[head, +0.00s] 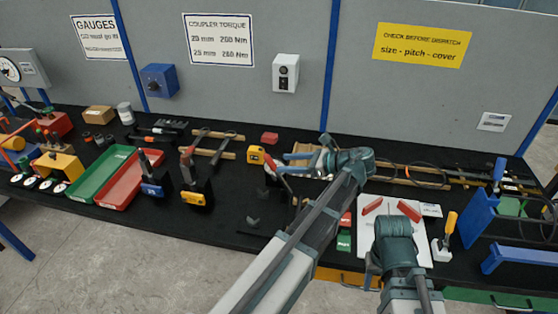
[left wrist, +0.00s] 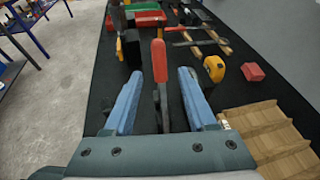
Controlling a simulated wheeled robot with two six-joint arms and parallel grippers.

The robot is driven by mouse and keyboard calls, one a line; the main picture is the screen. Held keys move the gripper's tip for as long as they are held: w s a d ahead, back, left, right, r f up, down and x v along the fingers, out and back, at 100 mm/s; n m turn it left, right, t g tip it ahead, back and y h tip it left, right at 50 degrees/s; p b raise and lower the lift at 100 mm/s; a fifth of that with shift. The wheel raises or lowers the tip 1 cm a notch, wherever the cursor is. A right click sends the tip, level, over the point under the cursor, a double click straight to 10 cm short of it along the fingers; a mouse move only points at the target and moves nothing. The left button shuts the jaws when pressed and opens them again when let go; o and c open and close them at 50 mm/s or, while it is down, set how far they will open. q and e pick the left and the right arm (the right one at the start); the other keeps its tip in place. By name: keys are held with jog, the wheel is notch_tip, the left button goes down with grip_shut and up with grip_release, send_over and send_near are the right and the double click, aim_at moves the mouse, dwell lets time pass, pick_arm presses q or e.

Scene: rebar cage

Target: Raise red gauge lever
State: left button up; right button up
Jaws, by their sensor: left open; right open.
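A red lever (left wrist: 159,62) on a dark mount stands upright between my left gripper's blue fingers in the left wrist view. In the head view the red lever (head: 271,163) is just left of those fingers. My left gripper (left wrist: 156,95) is open, one finger on each side of the lever, with visible gaps. It also shows in the head view (head: 291,163). The lever's lower part is partly hidden. My right gripper (head: 373,270) is open at the lower right, its fingers mostly hidden by my own wrist.
A yellow tape measure (left wrist: 214,68) and a red block (left wrist: 253,72) lie close to the right of the lever. Green (head: 97,178) and red (head: 122,188) trays lie beyond. A ribbed wooden piece (left wrist: 268,135) is beside the gripper.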

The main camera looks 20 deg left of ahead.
pick_arm(q)
jog(key=p+v, duration=0.2)
jog(key=v, duration=0.7)
jog(key=shift+d+p, duration=0.3)
jog(key=shift+r, duration=0.1)
jog(key=s+f+n+h, duration=0.3)
jog(key=f+n, duration=0.1)
jog(key=s+a+f+n+h, duration=0.1)
jog(key=s+f+n+h, duration=0.2)
jog(key=s+f+h, duration=0.1)
jog(key=s+f+n+h, duration=0.3)
jog(key=f+n, duration=0.1)
jog(key=f, duration=0.1)
jog(key=shift+s+a+f+n+h, duration=0.25)
jog(key=shift+s+a+n+h, duration=0.05)
jog(key=shift+a, duration=0.05)
jog(key=s+d+n+h, duration=0.1)
jog(key=d+n+h, duration=0.1)
jog(key=n, duration=0.1)
jog(key=s+d+f+n+t+h, duration=0.1)
jog(key=n, duration=0.1)
jog(key=shift+s+d+h, duration=0.3)
jog(key=shift+s+d, duration=0.05)
jog(key=shift+d, duration=0.05)
jog(key=s+d+m+y, duration=0.1)
jog(key=s+d+m, duration=0.2)
jog(key=d, duration=0.7)
jog(key=shift+s+m+g, duration=0.4)
jog(key=shift+s, duration=0.9)
